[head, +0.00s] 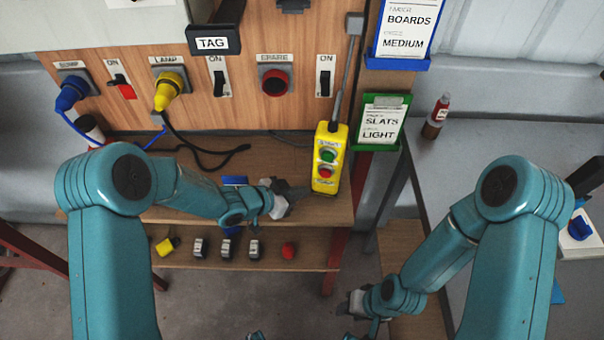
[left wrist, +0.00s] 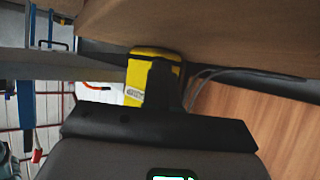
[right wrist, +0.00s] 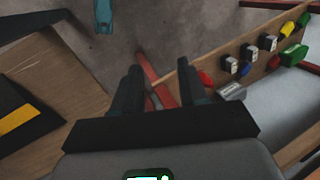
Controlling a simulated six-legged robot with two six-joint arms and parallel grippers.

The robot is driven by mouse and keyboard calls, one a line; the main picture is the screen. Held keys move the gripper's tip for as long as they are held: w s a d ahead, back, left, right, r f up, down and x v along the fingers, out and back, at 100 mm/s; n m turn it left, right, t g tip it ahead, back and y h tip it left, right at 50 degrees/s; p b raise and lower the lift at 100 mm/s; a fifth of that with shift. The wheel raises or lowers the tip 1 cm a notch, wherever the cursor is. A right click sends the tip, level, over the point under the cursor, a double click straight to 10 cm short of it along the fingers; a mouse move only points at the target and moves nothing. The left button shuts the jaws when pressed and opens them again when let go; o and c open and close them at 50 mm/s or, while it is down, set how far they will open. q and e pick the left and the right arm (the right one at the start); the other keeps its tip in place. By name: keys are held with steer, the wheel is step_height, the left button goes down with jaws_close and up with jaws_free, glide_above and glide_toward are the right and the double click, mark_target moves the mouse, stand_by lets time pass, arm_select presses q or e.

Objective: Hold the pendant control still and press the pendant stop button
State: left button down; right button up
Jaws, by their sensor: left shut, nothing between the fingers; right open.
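The yellow pendant control (head: 319,183) hangs upright from a grey stem in front of the wooden panel's right end. Its green button (head: 328,155) is above the red stop button (head: 326,172). My left gripper (head: 302,190) is shut and empty, just left of the pendant's lower part. In the left wrist view the yellow pendant (left wrist: 137,92) is partly hidden behind the dark fingers (left wrist: 164,80); I cannot tell whether they touch it. My right gripper (head: 352,302) is low, below and right of the pendant. Its fingers stand apart and empty in the right wrist view (right wrist: 158,80).
The panel carries a blue plug (head: 70,92), a yellow plug (head: 170,88) and several switches. A black cable (head: 215,150) lies on the bench. The lower shelf (head: 220,258) holds several small parts. A green-framed card (head: 381,122) is right of the pendant.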

arm_select(q)
steer(key=shift+c, duration=1.4)
jaws_free()
